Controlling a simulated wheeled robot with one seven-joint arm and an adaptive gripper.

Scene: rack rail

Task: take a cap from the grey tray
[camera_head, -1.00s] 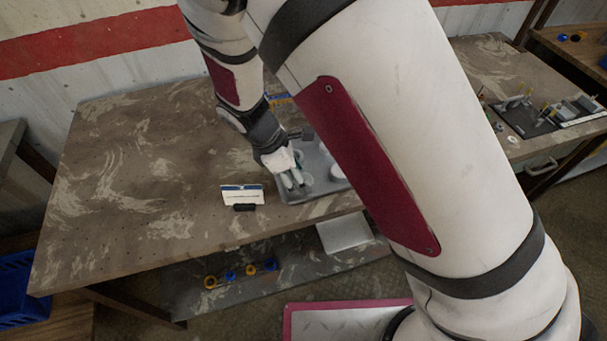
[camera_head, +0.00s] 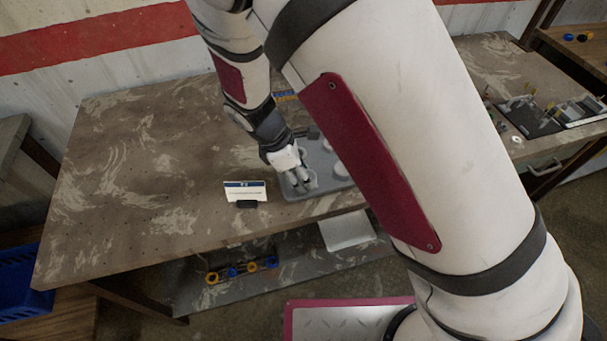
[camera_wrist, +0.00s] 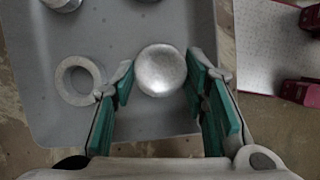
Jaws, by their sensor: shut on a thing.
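The grey tray (camera_head: 322,160) lies at the front right of the bench, partly hidden behind my arm in the head view. In the wrist view the tray (camera_wrist: 180,22) fills the upper middle. A round, silvery cap (camera_wrist: 161,70) sits between the green-padded fingers of my gripper (camera_wrist: 162,78), which is shut on it. In the head view my gripper (camera_head: 300,184) points down at the tray's near left part, and its fingers hide most of the cap. I cannot tell whether the cap touches the tray floor.
A pale flat ring (camera_wrist: 80,80) lies left of my fingers, and another metal piece (camera_wrist: 62,3) shows at the tray's top left. A small sign card (camera_head: 245,191) stands left of the tray. The bench (camera_head: 140,180) is clear further left.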

